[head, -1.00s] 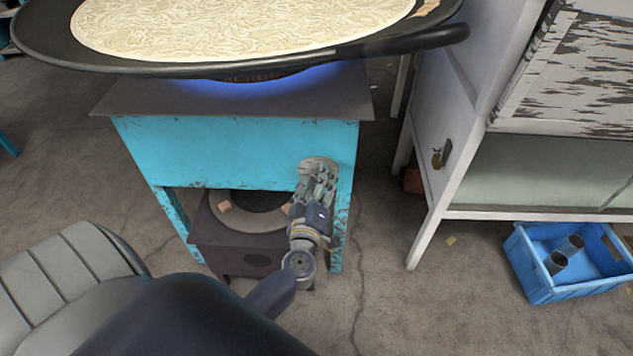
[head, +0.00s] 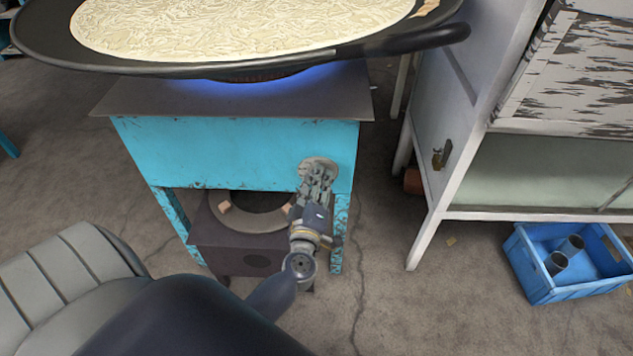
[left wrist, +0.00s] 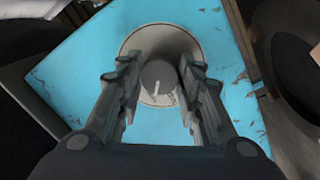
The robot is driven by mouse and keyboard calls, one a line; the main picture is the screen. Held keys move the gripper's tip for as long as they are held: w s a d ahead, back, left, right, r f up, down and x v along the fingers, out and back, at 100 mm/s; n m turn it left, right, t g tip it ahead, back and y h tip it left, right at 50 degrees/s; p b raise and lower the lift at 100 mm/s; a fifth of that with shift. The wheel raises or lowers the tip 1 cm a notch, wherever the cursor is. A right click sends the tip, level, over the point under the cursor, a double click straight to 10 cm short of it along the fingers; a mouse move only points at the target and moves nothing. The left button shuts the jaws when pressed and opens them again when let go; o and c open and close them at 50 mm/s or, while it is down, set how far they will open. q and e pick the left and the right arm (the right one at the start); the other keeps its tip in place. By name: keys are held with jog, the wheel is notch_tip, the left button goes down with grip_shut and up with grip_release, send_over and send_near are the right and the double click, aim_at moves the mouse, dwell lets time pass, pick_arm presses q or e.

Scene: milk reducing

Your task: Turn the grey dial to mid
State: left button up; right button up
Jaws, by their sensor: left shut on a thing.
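The grey dial (left wrist: 159,78) is a round knob with a white pointer line, set on a pale round plate (left wrist: 137,42) on the turquoise front of the burner stand (head: 200,155). In the left wrist view the line points toward the bottom, near small print on the plate. My left gripper (left wrist: 158,68) is shut on the dial, one finger at each side. In the head view my left gripper (head: 318,178) is at the stand's upper right front and hides the dial; the pale plate (head: 318,162) shows behind it. My right gripper is not in view.
A large black pan (head: 200,68) with pale food sits above a blue flame on the stand; its handle (head: 425,38) sticks out right. A pale cabinet (head: 437,200) stands right, with a blue crate (head: 535,285) beneath.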

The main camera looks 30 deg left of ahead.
pick_arm(q)
jog(key=shift+f+n+y+b, duration=0.1)
jog(key=shift+n+y+b, duration=0.5)
jog(key=shift+n, duration=2.7)
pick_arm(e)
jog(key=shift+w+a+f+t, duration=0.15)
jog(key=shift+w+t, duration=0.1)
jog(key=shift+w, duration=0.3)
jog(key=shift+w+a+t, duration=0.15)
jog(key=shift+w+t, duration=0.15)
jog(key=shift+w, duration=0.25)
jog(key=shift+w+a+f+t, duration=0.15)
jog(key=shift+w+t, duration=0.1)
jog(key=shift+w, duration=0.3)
pick_arm(q)
jog(key=shift+h, duration=0.3)
jog(key=o, duration=1.1)
jog(key=shift+c, duration=0.2)
jog(key=v, duration=1.2)
